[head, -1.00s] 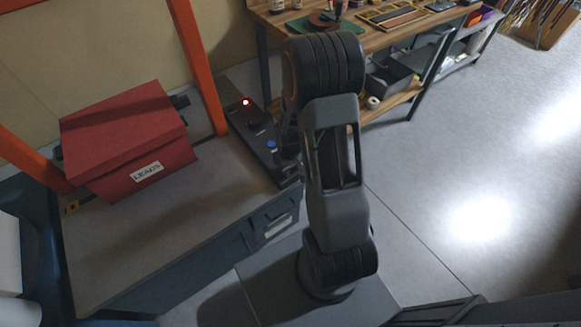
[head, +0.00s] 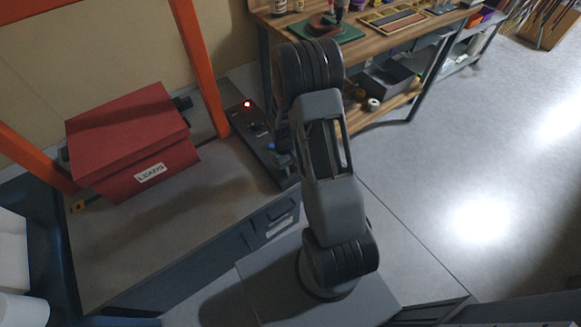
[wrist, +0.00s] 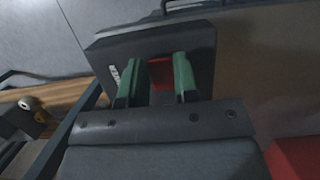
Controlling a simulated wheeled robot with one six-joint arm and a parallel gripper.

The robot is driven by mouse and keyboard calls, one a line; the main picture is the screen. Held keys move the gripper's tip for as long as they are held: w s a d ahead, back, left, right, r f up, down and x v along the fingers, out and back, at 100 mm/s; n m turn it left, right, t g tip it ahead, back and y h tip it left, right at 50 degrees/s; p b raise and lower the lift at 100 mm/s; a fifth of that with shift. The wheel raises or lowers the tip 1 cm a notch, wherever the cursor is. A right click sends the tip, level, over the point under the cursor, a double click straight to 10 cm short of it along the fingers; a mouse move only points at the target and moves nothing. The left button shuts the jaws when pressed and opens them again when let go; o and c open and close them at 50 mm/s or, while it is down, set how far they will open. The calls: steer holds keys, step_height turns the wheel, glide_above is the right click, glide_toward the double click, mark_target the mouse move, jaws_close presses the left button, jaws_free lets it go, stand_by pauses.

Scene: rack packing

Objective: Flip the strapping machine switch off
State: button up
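The strapping machine is a grey-topped table (head: 150,245) with an orange arch (head: 198,65). A dark control strip (head: 240,123) on its far right edge carries a lit red lamp (head: 247,104) and a blue part (head: 273,147). In the wrist view a dark box (wrist: 205,55) with a white label (wrist: 114,73) carries a red switch (wrist: 160,72). My gripper (wrist: 158,70) has its two green fingers apart, one on each side of the red part; contact cannot be told. In the head view my arm hides the gripper.
A red box labelled LEADS (head: 130,140) sits on the machine top under the arch. A wooden workbench (head: 390,45) with tools and a lower shelf stands behind my arm. The floor (head: 450,170) to the right is clear.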

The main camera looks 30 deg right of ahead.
steer(key=o, duration=0.4)
steer(key=shift+o, duration=0.2)
steer(key=p+v, duration=0.1)
steer(key=v, duration=1.2)
steer(key=shift+r, duration=0.45)
